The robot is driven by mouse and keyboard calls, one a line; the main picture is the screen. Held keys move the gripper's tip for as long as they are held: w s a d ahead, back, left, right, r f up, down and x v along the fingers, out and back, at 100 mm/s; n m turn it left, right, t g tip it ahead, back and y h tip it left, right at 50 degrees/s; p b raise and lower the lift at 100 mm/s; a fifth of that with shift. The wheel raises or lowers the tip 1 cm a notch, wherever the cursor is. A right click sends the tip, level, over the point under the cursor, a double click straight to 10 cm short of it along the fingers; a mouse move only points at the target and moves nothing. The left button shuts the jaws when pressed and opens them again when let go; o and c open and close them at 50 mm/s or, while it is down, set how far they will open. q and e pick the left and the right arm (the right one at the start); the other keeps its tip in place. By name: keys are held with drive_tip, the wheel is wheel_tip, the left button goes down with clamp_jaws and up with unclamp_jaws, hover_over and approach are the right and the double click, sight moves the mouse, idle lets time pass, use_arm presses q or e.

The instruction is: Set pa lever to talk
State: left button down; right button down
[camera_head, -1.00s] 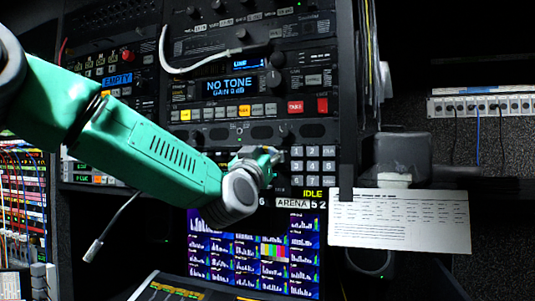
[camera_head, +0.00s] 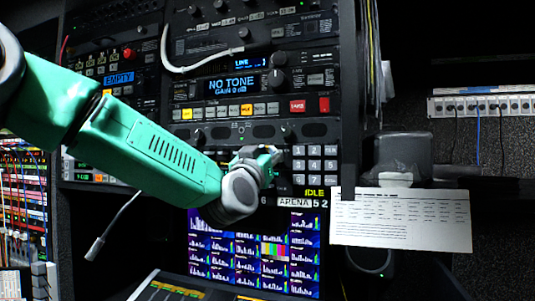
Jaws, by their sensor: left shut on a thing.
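My left gripper (camera_head: 264,157) is at the rack panel, just left of the white number keypad (camera_head: 315,165). Its green fingers are shut at the panel face, on what appears to be the pa lever. The lever itself is hidden behind the fingers and wrist, so its position cannot be read. My right gripper is not in view.
A rack unit above shows "NO TONE" on its screen (camera_head: 233,85), with a row of coloured buttons. A multi-picture monitor (camera_head: 252,250) sits below. A paper sheet (camera_head: 400,219) hangs at right.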

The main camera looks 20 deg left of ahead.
use_arm(q)
drive_tip(key=shift+a+r, duration=0.15)
drive_tip(key=shift+r, duration=0.2)
drive_tip(key=c, duration=1.8)
unclamp_jaws()
drive_tip(key=shift+w+f, duration=0.15)
drive_tip(key=shift+w, duration=0.05)
drive_tip(key=shift+s+r, duration=0.15)
drive_tip(key=shift+r, duration=0.1)
drive_tip(key=s+r+b+v, duration=0.1)
drive_tip(key=r+b+v, duration=0.1)
drive_tip(key=v, duration=1.4)
drive_tip(key=shift+r+b, duration=0.2)
drive_tip(key=shift+b, duration=0.6)
